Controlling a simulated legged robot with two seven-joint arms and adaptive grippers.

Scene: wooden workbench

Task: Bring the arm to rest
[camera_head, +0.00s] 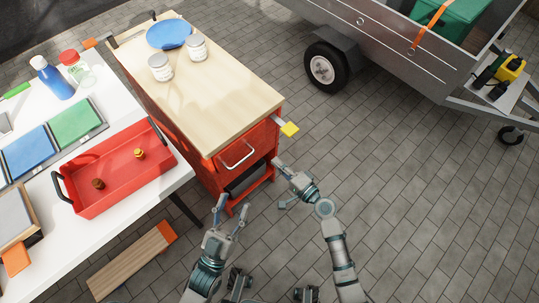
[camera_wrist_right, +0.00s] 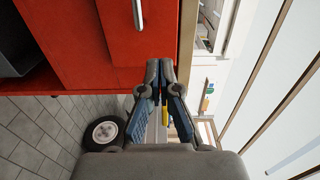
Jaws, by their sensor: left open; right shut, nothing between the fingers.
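My left gripper (camera_head: 232,207) is at the lower middle of the head view, its two fingers spread and nothing between them. It is in front of the red cabinet (camera_head: 183,124) and right of the white table.
The wooden top (camera_head: 205,95) bears two white-lidded jars and a blue plate (camera_head: 169,33). A red tray (camera_head: 125,196) stands on the white table (camera_head: 24,104). A wooden plank (camera_head: 130,264) lies below.

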